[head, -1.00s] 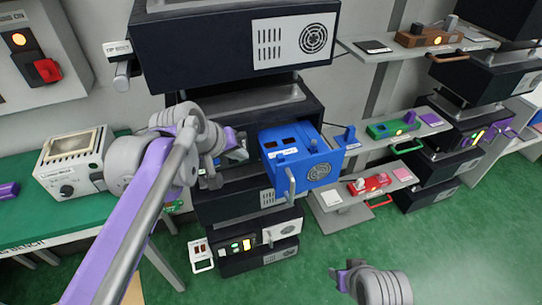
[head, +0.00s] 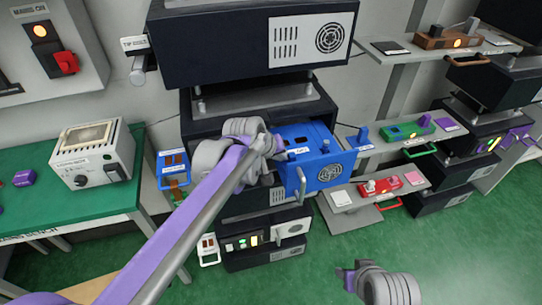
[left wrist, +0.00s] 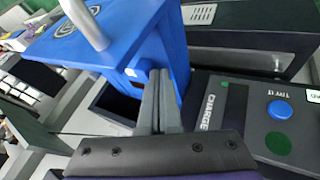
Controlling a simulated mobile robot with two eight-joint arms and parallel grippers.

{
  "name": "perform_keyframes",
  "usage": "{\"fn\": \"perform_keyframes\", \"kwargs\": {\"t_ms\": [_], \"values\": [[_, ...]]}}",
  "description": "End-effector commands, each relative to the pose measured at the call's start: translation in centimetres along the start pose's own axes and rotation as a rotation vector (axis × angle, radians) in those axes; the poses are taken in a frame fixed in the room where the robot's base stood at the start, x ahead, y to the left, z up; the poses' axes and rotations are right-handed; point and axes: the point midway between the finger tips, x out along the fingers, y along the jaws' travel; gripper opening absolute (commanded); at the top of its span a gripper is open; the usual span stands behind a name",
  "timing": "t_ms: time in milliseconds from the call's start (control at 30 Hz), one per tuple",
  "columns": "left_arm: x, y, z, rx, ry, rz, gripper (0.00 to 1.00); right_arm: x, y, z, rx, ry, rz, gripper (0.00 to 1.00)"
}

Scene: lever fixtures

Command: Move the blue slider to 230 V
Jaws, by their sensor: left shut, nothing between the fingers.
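The blue power unit (head: 331,170) sits in the middle rack, with a round fan grille and a grey handle on its front. In the left wrist view the blue unit (left wrist: 105,35) fills the upper left. A small blue block with a white mark (left wrist: 138,70) juts from its side; I cannot tell for sure that it is the slider, and no 230 V marking is readable. My left gripper (head: 278,148) is at the unit's left side. In the left wrist view its fingers (left wrist: 160,85) are shut and empty, close beside the small block. My right gripper (head: 350,274) is low, away from the rack.
A black panel with a blue button (left wrist: 280,110) lies right of the fingers in the left wrist view. A green bench with a meter box (head: 92,153) is at left. Shelves with a green unit (head: 407,130) and a red unit (head: 381,187) stand at right.

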Motion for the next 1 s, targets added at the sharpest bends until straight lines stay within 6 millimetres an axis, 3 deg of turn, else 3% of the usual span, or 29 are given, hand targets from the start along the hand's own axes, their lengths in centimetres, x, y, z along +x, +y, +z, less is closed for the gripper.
{"fn": "perform_keyframes", "kwargs": {"t_ms": [367,667,1000], "values": [[0.2,0.3,0.0,0.001,0.000,0.000,0.00,0.0,0.0,0.0,0.000,0.000,0.000,0.50],[2.1,4.0,0.1,0.003,-0.002,0.001,0.00,-0.1,0.0,-0.1,0.000,0.001,0.000,0.50],[2.3,4.3,0.1,0.001,-0.001,0.001,0.00,-0.1,0.0,-0.1,0.000,0.001,0.000,0.50]]}}
